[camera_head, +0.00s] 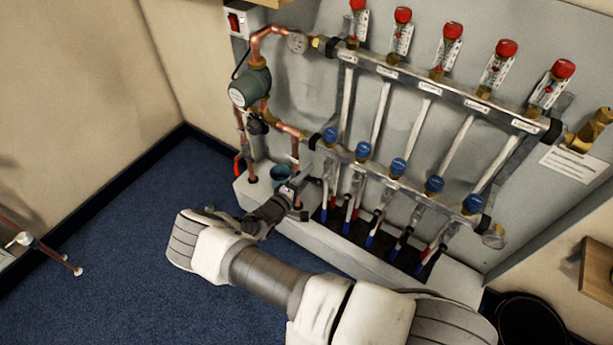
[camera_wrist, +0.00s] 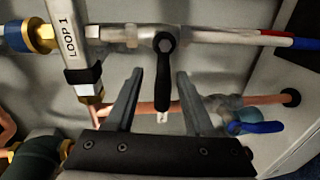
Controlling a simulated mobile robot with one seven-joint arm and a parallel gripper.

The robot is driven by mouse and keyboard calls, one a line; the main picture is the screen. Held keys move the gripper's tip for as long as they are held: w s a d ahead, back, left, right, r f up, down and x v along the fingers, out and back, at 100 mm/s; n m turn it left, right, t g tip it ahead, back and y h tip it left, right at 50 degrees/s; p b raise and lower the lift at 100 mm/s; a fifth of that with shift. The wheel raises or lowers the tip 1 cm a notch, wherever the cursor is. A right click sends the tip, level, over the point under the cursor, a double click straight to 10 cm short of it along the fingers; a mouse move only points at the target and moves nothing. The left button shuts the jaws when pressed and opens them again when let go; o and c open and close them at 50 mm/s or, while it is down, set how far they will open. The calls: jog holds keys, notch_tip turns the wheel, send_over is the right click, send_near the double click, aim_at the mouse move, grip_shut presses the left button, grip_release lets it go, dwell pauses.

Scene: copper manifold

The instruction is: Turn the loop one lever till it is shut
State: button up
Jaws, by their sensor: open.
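The loop one lever (camera_wrist: 164,80) is a black handle on a valve in the pale pipe beside the "LOOP 1" label (camera_wrist: 70,38). In the wrist view it points down, crosswise to the pipe (camera_wrist: 215,36). My gripper (camera_wrist: 159,72) is open, with one finger on each side of the lever. Gaps show on both sides, and I see no clear contact. In the head view my gripper (camera_head: 298,188) reaches to the left end of the lower manifold bar (camera_head: 345,153). The lever cannot be made out there.
A copper pipe (camera_wrist: 145,107) runs behind the fingers. A blue lever (camera_wrist: 256,127) and a teal cup (camera_wrist: 252,116) are at the right of the wrist view. The pump (camera_head: 250,88) stands left of the manifold. Blue floor (camera_head: 110,250) at the left is open.

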jog(key=p+v, duration=0.2)
jog(key=v, duration=1.5)
jog(key=shift+s+p, duration=0.25)
jog(key=shift+p, duration=0.15)
jog(key=shift+r, duration=0.2)
jog(key=d+r+m+g+y, duration=0.1)
jog(key=d+r+m+g, duration=0.5)
jog(key=r, duration=0.8)
jog(key=d+r+m+g+y, duration=0.1)
jog(key=d+r+m+g, duration=0.2)
jog(key=d+r+g, duration=0.75)
jog(key=s+d+r+m+t+y, duration=0.1)
jog(key=s+d+r+t+y, duration=0.25)
jog(key=s+r, duration=0.6)
jog(key=s+d+r+m+t+y, duration=0.1)
jog(key=s+d+r+t+y, duration=0.3)
jog(key=s+r, duration=0.55)
notch_tip(320, 180, up, 18)
jog(key=w+t+p, duration=0.1)
jog(key=w+p, duration=0.1)
jog(key=p, duration=1.2)
jog(key=shift+w+a+f+p, duration=0.15)
jog(key=shift+a+p, duration=0.2)
jog(key=shift+a, duration=0.05)
